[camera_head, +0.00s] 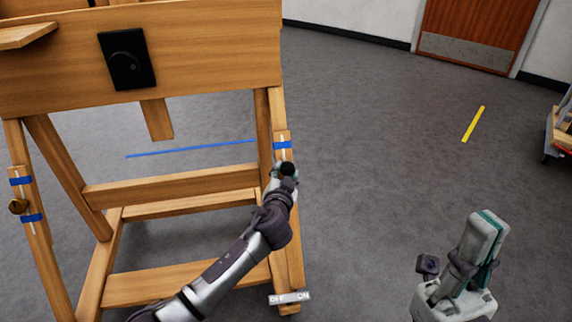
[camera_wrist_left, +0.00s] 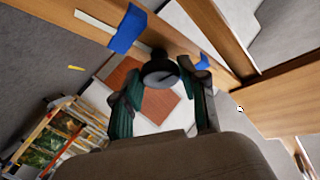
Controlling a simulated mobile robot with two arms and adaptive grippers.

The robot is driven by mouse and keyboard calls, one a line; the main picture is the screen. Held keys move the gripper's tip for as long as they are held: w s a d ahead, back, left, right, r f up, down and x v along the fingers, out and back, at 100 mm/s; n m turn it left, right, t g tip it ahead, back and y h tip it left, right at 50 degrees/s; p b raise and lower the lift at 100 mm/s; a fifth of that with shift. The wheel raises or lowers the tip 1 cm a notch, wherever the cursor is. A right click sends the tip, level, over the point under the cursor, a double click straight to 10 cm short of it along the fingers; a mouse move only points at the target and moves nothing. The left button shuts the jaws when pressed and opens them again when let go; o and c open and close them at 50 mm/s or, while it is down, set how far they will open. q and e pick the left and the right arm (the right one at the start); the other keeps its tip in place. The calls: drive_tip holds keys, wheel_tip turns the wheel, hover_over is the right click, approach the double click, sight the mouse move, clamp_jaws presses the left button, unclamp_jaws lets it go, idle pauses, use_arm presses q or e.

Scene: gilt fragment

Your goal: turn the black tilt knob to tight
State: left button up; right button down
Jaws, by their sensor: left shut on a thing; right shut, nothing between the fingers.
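The black tilt knob (camera_head: 288,168) is on the right leg of the wooden easel (camera_head: 180,187), just below a blue tape mark. In the left wrist view the round dark knob (camera_wrist_left: 160,68) sits between the fingertips, with a line across its face. My left gripper (camera_head: 281,179) is shut on this knob; its fingers (camera_wrist_left: 163,82) touch it from both sides. In the head view my wrist partly hides the grip. My right gripper (camera_head: 490,232) is shut and empty, pointing up at the lower right, apart from the easel.
A brass knob (camera_head: 18,206) sits between blue tapes on the easel's left leg. A black plate with a dial (camera_head: 126,62) is on the upper board. An OFF/ON label (camera_head: 289,297) is low on the right leg.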

use_arm(q)
drive_tip(key=shift+m, duration=0.3)
drive_tip(key=o, duration=1.1)
drive_tip(key=shift+o, duration=0.2)
drive_tip(key=shift+s, duration=0.15)
drive_tip(key=s+r, duration=0.1)
drive_tip(key=s, duration=1)
drive_tip(key=shift+s+a+r, duration=0.25)
drive_tip(key=shift+s+a, duration=0.1)
